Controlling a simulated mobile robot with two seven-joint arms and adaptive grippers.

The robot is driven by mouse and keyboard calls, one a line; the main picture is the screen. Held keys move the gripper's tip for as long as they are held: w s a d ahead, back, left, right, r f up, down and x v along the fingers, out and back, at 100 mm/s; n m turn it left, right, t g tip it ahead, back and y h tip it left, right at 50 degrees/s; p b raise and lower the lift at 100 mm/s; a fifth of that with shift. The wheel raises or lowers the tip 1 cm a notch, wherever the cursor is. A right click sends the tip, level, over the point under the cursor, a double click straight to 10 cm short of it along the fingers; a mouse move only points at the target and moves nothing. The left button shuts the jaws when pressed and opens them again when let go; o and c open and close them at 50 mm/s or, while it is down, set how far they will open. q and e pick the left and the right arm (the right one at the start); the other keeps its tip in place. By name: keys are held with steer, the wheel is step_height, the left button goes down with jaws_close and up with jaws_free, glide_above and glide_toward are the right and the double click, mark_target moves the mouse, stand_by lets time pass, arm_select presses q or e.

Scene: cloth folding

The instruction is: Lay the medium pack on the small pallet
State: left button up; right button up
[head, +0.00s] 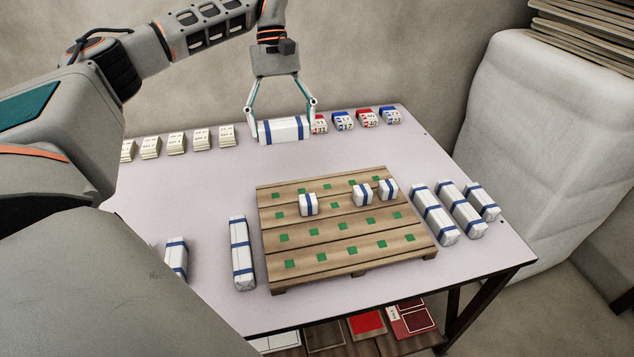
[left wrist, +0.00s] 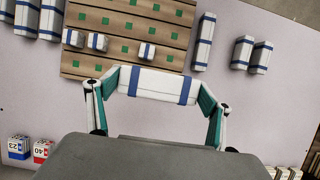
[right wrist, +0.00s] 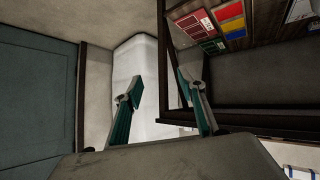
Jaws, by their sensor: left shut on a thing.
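A white pack with blue bands (head: 284,129) is held lengthwise between the fingers of my left gripper (head: 282,112), near the table's far edge in the head view. It also shows in the left wrist view (left wrist: 157,85), gripped at its ends. Its height above the table is hard to tell. The wooden pallet (head: 280,268) with green squares lies mid-table, nearer the front than the held pack. Three small banded packs (head: 308,204) sit on its far half. My right gripper (right wrist: 158,82) shows only in the right wrist view, open and empty, away from the packs.
Long packs (head: 434,214) and a shorter one (head: 483,201) lie right of the pallet. A long pack (head: 242,252) and a partly hidden one (head: 176,260) lie left. Paper stacks (head: 177,143) and red and blue number blocks (head: 366,118) line the back. The pallet's near half is bare.

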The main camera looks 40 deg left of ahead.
arm_select(q)
step_height(320, 180, down, 12)
steer(key=b, duration=0.3)
steer(key=shift+f, duration=0.9)
step_height(320, 180, down, 4)
steer(key=shift+r+b, duration=0.2)
steer(key=shift+b, duration=0.3)
steer(key=shift+f, duration=0.2)
steer(key=shift+r, duration=0.15)
arm_select(e)
steer(key=shift+w+f, duration=0.4)
steer(key=shift+f, duration=0.35)
steer(key=shift+f, duration=0.1)
